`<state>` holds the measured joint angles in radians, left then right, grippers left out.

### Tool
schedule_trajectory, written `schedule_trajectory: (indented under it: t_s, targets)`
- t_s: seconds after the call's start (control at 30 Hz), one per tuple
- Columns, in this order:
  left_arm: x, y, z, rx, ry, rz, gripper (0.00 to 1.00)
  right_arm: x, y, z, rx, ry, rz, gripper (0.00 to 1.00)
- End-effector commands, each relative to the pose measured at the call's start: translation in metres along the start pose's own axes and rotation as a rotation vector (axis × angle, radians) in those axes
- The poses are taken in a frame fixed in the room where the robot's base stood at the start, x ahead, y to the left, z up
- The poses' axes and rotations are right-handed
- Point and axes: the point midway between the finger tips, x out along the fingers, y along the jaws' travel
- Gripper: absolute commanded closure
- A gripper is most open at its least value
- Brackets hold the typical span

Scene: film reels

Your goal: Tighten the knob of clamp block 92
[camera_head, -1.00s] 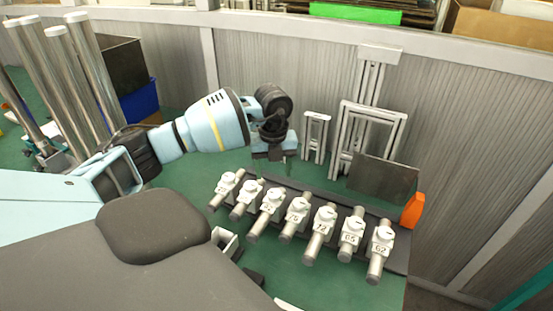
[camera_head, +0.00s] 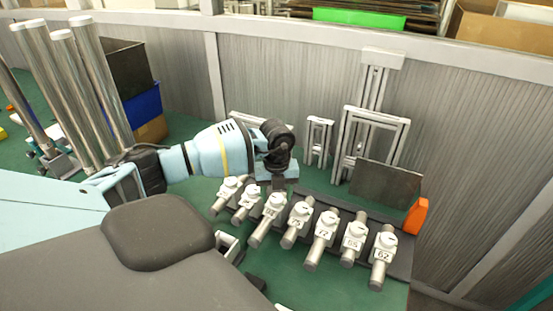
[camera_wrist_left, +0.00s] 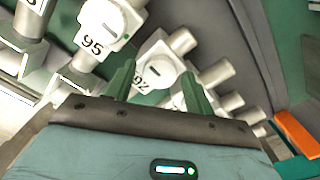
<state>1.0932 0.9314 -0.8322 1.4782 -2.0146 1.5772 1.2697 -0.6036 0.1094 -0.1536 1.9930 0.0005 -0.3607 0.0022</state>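A row of white clamp blocks on grey bars stands on a dark rack. Clamp block 92 (camera_head: 272,203) appears to be the third from the left; in the left wrist view its label (camera_wrist_left: 139,83) is tilted and partly covered. Its round knob with a slot (camera_wrist_left: 153,73) lies between my fingertips. My left gripper (camera_head: 278,187) is low over this block. In the left wrist view its two green fingers (camera_wrist_left: 158,82) are apart, one on each side of the knob; contact cannot be told. My right gripper is not in view.
Block 95 (camera_wrist_left: 104,24) is close on the left, and block 75 (camera_head: 298,213) is close on the right. Further right are blocks 72, 65 and 62 (camera_head: 384,245), then an orange piece (camera_head: 417,216). A dark plate (camera_head: 385,184) and metal frames (camera_head: 372,122) stand behind.

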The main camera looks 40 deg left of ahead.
Motion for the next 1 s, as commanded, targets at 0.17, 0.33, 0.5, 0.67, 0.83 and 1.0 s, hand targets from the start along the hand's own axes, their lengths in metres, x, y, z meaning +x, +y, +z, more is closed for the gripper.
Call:
schedule_trajectory:
  t_s: [0.17, 0.33, 0.5, 0.67, 0.83, 1.0]
  targets:
    - [-0.0003, 0.0, 0.0001, 0.0, 0.0, 0.0, 0.71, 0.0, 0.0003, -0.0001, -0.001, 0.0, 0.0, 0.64]
    - [-0.0005, 0.0001, 0.0002, 0.0, 0.0, 0.0, 0.85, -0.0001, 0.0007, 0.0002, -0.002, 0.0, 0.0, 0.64]
    - [-0.0007, 0.0001, 0.0004, 0.017, 0.0, 0.0, 0.85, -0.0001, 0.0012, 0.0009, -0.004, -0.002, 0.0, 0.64]
    - [-0.0009, 0.0, 0.0008, 0.072, -0.001, -0.001, 0.85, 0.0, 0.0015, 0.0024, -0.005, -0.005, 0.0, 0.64]
    - [-0.0013, -0.0002, 0.0014, 0.183, -0.003, -0.002, 0.85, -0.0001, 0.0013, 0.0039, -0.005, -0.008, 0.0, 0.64]
    - [-0.0013, -0.0001, 0.0015, 0.334, -0.003, -0.002, 0.85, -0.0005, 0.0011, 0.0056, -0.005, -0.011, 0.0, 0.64]
